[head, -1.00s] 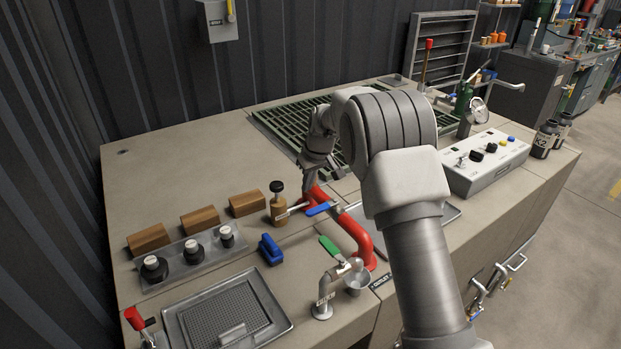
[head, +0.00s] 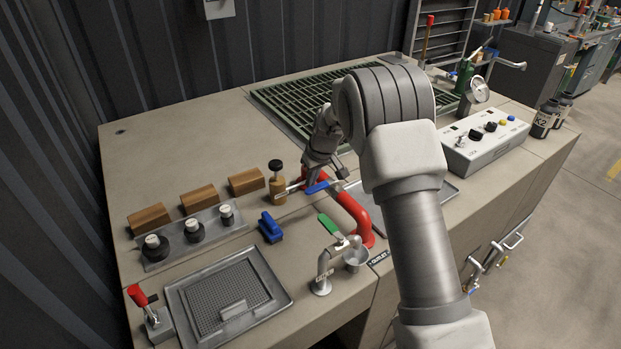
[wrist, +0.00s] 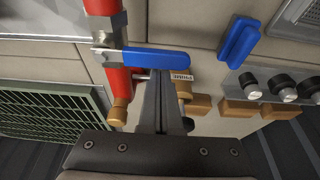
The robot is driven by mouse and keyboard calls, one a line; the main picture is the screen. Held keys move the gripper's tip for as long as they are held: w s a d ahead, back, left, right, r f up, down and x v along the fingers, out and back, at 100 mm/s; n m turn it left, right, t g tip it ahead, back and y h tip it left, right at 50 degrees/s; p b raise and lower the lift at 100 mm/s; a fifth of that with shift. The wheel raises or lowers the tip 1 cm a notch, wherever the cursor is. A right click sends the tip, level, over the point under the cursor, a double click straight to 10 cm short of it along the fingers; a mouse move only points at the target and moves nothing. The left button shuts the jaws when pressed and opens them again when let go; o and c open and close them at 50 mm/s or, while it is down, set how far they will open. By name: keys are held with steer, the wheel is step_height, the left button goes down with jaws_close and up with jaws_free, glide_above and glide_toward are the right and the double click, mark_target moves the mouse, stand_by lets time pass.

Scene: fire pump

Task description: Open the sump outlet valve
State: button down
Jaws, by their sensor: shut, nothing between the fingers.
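A blue lever (head: 318,187) sits across the red pipe (head: 352,215) on the bench; in the wrist view the blue lever (wrist: 155,61) points sideways from the red pipe (wrist: 118,85). A green-handled valve (head: 330,225) stands on a grey spout pipe with a small cup below, near a tag (head: 379,257) that seems to read OUTLET. My gripper (head: 314,182) is shut and empty, just behind the blue lever. In the wrist view my gripper (wrist: 159,76) has its fingertips close to the lever's edge, beside a PRIME tag (wrist: 181,76); contact cannot be told.
Wooden blocks (head: 199,197), black knobs (head: 193,229) and a blue block (head: 270,228) lie further left. A green grating (head: 300,105) is behind. A control box (head: 485,145) stands right. Bare bench is at back left.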

mark_target(320, 188)
steer(key=shift+s+d+f+n+b, duration=0.1)
steer(key=shift+s+d+n+b, duration=0.1)
steer(key=shift+s+n+b, duration=0.4)
steer(key=n+b, duration=0.1)
steer(key=d+n+g+b, duration=0.1)
steer(key=shift+s+f+n+y, duration=0.1)
steer(key=shift+s+n+y, duration=0.2)
steer(key=shift+s+y, duration=0.1)
steer(key=n, duration=0.1)
steer(key=s+d+n+b, duration=0.1)
steer(key=shift+s+n+g, duration=0.1)
steer(key=shift+n+g, duration=0.3)
steer(key=d+n+g, duration=0.1)
steer(key=d+n, duration=0.1)
steer(key=n, duration=0.1)
steer(key=d+n+g+p, duration=0.1)
steer(key=d+n, duration=0.1)
steer(key=n, duration=0.2)
steer(key=s+d+n+g+p, duration=0.1)
steer(key=d+n, duration=0.1)
steer(key=n, duration=0.1)
steer(key=shift+d+r, duration=0.2)
steer(key=shift+d, duration=0.3)
